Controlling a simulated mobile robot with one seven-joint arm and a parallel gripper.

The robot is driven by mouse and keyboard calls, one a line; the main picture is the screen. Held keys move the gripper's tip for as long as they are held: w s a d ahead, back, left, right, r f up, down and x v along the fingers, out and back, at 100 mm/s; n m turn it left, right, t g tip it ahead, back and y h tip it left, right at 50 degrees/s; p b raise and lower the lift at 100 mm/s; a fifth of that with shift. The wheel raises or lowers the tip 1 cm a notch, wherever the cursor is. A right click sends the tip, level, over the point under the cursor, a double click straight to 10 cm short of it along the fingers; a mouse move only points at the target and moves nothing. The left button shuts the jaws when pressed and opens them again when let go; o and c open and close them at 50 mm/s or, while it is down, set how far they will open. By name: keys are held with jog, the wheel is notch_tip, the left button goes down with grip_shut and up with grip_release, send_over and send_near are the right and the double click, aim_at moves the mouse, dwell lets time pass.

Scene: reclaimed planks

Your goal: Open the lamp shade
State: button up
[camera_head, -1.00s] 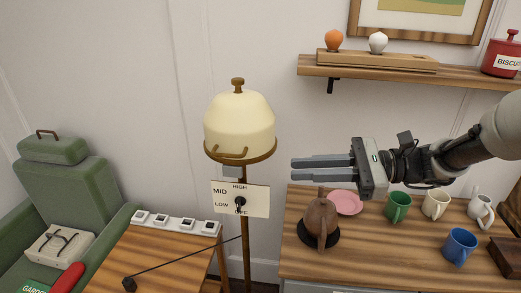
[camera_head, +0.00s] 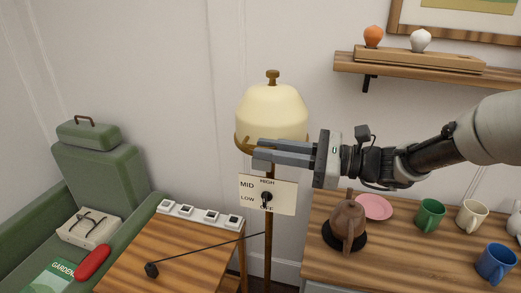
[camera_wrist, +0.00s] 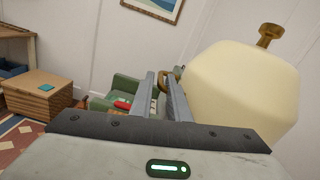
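The lamp has a cream shade (camera_head: 272,112) with a brass knob on top and a brass rim with a handle at its front. The shade sits down on its rim on a brass pole. My gripper (camera_head: 257,153) is in front of the rim, its fingers pointing left and covering much of the handle. In the wrist view the fingers (camera_wrist: 160,80) stand apart, and the brass handle (camera_wrist: 166,77) shows by the right fingertip. Whether the handle lies between the fingers or touches one is unclear. The shade (camera_wrist: 240,90) fills the right side there.
A switch plate (camera_head: 267,195) marked HIGH, MID, LOW, OFF hangs below the shade. A wooden table (camera_head: 190,258) stands left with a green armchair (camera_head: 105,170) behind. A sideboard (camera_head: 405,265) on the right holds a brown pot (camera_head: 346,225), a pink plate and mugs.

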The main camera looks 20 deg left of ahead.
jog(key=shift+s+a, duration=0.15)
jog(key=shift+a, duration=1)
grip_shut()
dwell(0.6)
